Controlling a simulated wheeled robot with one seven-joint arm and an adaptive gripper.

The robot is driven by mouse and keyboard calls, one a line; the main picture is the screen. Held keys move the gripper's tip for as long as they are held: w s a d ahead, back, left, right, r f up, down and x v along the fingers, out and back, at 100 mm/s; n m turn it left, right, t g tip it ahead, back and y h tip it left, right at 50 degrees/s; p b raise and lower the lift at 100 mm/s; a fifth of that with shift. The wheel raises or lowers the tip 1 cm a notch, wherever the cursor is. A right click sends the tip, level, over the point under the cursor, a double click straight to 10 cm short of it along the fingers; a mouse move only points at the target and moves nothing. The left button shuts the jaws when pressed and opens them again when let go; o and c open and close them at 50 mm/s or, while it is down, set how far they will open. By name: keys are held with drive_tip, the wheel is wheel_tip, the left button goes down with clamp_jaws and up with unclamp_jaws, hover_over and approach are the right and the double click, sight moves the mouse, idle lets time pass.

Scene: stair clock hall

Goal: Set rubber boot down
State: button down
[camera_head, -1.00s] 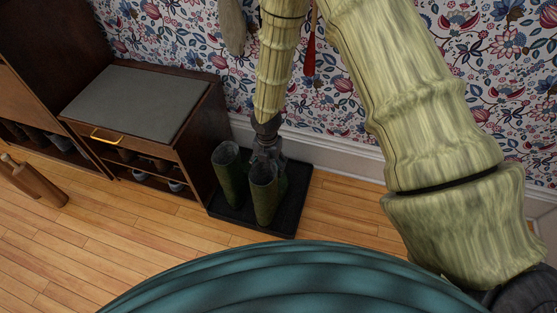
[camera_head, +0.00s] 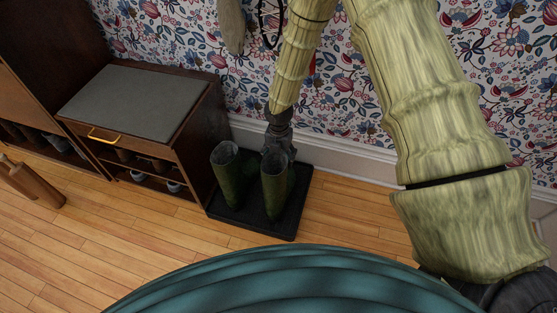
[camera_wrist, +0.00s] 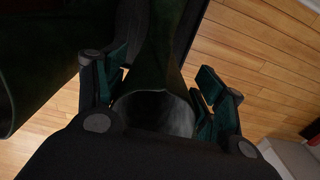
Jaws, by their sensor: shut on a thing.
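Two dark green rubber boots stand side by side over the black boot tray (camera_head: 254,228). My gripper (camera_head: 276,150) is at the top of the right-hand boot (camera_head: 273,188), which is upright. In the wrist view my gripper (camera_wrist: 158,90) has one finger on each side of this boot's shaft (camera_wrist: 165,45) and is shut on it, near its open top. The left-hand boot (camera_head: 229,180) is free of my gripper; it also shows in the wrist view (camera_wrist: 35,60) at the left. I cannot tell whether the held boot's sole touches the tray.
A wooden shoe bench (camera_head: 185,150) with a grey top (camera_head: 134,100) stands close left of the tray. The papered wall (camera_head: 350,100) and white skirting (camera_head: 345,158) are behind. The wooden floor (camera_head: 335,205) right of the tray is clear. A wooden object (camera_head: 30,180) lies far left.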

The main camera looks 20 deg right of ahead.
drive_tip(key=shift+f, duration=0.75)
drive_tip(key=shift+c, duration=0.9)
unclamp_jaws()
wheel_tip(320, 180, up, 12)
drive_tip(key=p, duration=0.2)
drive_tip(key=shift+p, duration=0.35)
